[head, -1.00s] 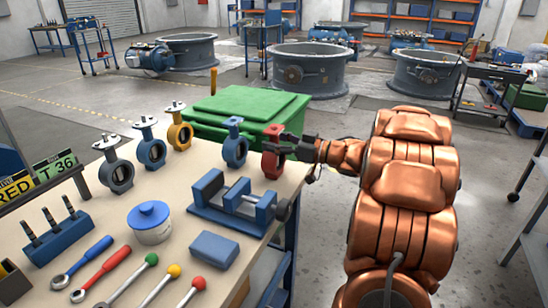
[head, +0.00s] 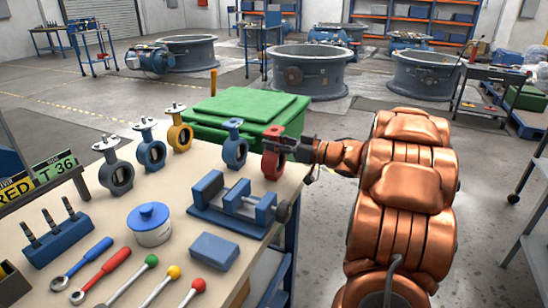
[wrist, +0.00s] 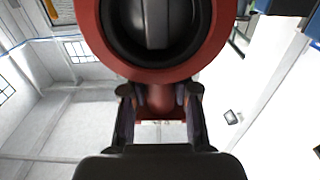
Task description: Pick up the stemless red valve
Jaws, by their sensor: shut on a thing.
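The red valve (head: 270,164) is at the far right corner of the workbench, upright, with no stem seen on its top. Its lower edge appears to be at the bench top. My gripper (head: 284,146) reaches it from the right and is shut on its neck, just above the ring. In the wrist view the red ring (wrist: 88,28) with its dark bore and grey disc fills the top. There the fingers of my gripper (wrist: 159,98) press the red neck from both sides.
A blue valve (head: 235,152) stands close left of the red one. Yellow (head: 179,136), dark blue (head: 151,154) and grey (head: 116,176) valves stand further left. A blue vise (head: 236,206) lies in front. A green bin (head: 240,108) is behind the bench (head: 185,255).

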